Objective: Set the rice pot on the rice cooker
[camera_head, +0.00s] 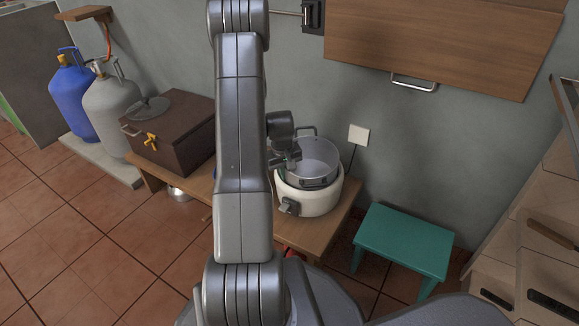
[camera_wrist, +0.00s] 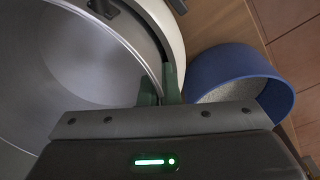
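The rice pot (camera_head: 318,153) is a grey metal pot with two loop handles. It is at the mouth of the white rice cooker (camera_head: 312,202), with its upper wall and rim above the cooker; how deep it sits is hidden. In the wrist view the pot (camera_wrist: 85,60) fills the left side, with the cooker's pale rim (camera_wrist: 172,35) just outside it. My gripper (camera_head: 296,160) is at the pot's left edge. Its green fingertips (camera_wrist: 160,86) stand on either side of the pot's wall, close together, shut on the rim.
A blue bowl (camera_wrist: 281,97) with pale grains stands beside the cooker. The low wooden bench (camera_head: 337,218) also bears a brown box (camera_head: 183,147) at left. A green stool (camera_head: 405,240) stands at right, and a wooden cabinet (camera_head: 440,40) hangs above. Gas cylinders (camera_head: 110,112) stand far left.

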